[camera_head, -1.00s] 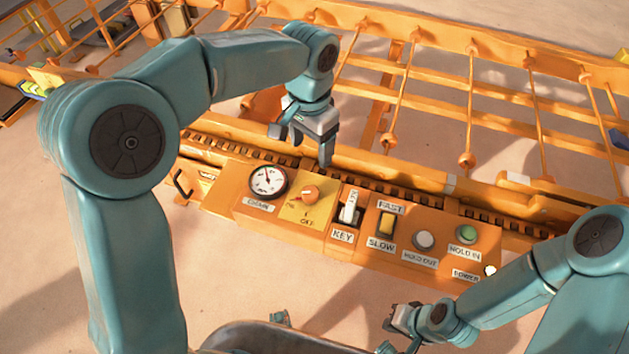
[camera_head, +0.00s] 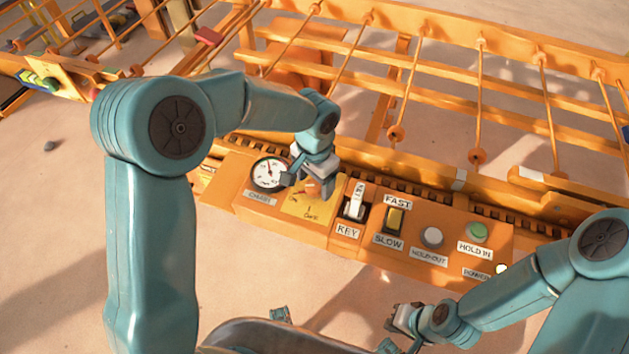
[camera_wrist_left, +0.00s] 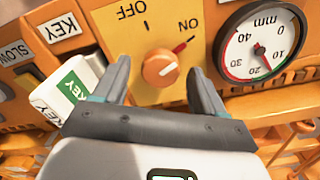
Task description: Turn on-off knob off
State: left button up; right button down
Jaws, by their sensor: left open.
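The orange on-off knob (camera_wrist_left: 160,68) sits on a yellow plate (camera_wrist_left: 158,22) marked ON and OFF. Its red pointer is toward the ON label. In the head view the knob (camera_head: 312,187) is partly hidden by my left gripper (camera_head: 307,185). My left gripper (camera_wrist_left: 158,78) is open, with one finger on each side of the knob; there is a visible gap on both sides in the wrist view. I cannot tell how deep the fingertips reach. My right gripper (camera_head: 402,322) is low in the head view, away from the panel, and its jaws are unclear.
A round gauge (camera_head: 269,174) is left of the knob. A key switch (camera_head: 355,203) with a white tag is close on its right; the tag shows beside a finger in the wrist view. Further right are the FAST/SLOW switch (camera_head: 394,219), a white button (camera_head: 432,236) and a green button (camera_head: 477,232).

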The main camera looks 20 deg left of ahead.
pick_arm(q)
jog(key=shift+f, duration=0.1)
jog(key=c, duration=1.1)
jog(key=shift+o, duration=0.2)
jog(key=n+b, duration=0.1)
jog(key=n, duration=0.2)
jog(key=n+b, duration=0.1)
jog(key=n, duration=0.2)
jog(key=shift+n, duration=0.4)
jog(key=n+b, duration=0.1)
jog(key=n, duration=0.3)
jog(key=shift+w+n+b, duration=0.1)
jog(key=shift+n+b, duration=0.45)
jog(key=shift+n, duration=0.95)
